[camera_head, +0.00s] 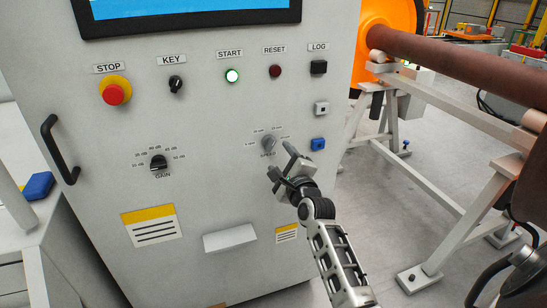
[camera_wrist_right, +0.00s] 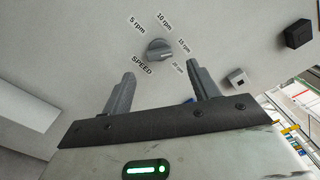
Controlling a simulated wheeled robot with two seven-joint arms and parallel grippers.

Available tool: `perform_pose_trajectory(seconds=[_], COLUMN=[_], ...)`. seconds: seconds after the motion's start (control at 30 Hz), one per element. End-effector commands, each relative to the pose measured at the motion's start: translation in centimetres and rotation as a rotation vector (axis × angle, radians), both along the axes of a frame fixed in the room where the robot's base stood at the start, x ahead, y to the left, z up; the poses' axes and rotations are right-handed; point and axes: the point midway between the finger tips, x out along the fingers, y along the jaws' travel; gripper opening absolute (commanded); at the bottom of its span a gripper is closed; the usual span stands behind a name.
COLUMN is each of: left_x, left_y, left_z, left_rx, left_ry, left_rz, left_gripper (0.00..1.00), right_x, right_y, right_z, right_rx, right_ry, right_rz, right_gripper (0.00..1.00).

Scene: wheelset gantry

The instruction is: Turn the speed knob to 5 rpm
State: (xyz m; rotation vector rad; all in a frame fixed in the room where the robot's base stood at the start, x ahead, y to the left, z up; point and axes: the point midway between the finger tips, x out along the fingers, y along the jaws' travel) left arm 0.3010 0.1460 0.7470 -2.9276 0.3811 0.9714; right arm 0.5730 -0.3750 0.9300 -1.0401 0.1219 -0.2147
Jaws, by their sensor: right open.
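The grey speed knob (camera_head: 268,143) is on the front of the light grey cabinet, left of the blue socket. It also shows in the right wrist view (camera_wrist_right: 159,50), with the 5 rpm label at its upper left, 10 rpm above, and 15 and a partly hidden higher mark to the right. I cannot tell surely which mark it points to. My right gripper (camera_head: 281,161) is open in front of the panel, just below and right of the knob. In the wrist view its fingers (camera_wrist_right: 161,70) are apart, with the knob beyond the gap, untouched. My left gripper is not in view.
The gain knob (camera_head: 158,162) is on the left of the panel. The red stop button (camera_head: 115,93), key switch (camera_head: 176,83) and lit start button (camera_head: 232,76) are above. A blue socket (camera_head: 318,144) sits right of the speed knob. A white ledge (camera_head: 229,238) juts out below.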

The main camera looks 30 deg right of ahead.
Motion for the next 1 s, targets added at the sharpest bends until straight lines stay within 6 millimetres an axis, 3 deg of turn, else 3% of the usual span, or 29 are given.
perform_pose_trajectory(seconds=[0.1,0.3,0.73,0.77,0.9,1.0], left_x=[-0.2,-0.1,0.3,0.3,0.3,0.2], left_y=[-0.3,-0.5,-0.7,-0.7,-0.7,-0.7], left_z=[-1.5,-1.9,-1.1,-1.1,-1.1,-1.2], left_rx=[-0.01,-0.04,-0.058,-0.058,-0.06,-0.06], left_ry=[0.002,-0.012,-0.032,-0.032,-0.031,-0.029], left_rz=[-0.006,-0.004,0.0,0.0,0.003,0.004], left_gripper=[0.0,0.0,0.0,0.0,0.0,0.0], right_x=[2.4,5.1,6.0,6.0,6.0,6.0], right_y=[-0.6,-1.2,-1.4,-1.4,-1.4,-1.4], right_z=[-0.5,-0.4,0.0,0.0,0.0,0.0], right_rx=[-0.001,0.0,-0.001,-0.001,-0.001,-0.002], right_ry=[-0.003,-0.001,0.003,0.003,0.003,0.002], right_rz=[-0.001,0.0,0.0,0.0,0.0,0.0], right_gripper=[0.6,0.6,0.6,0.54,0.15,0.15])
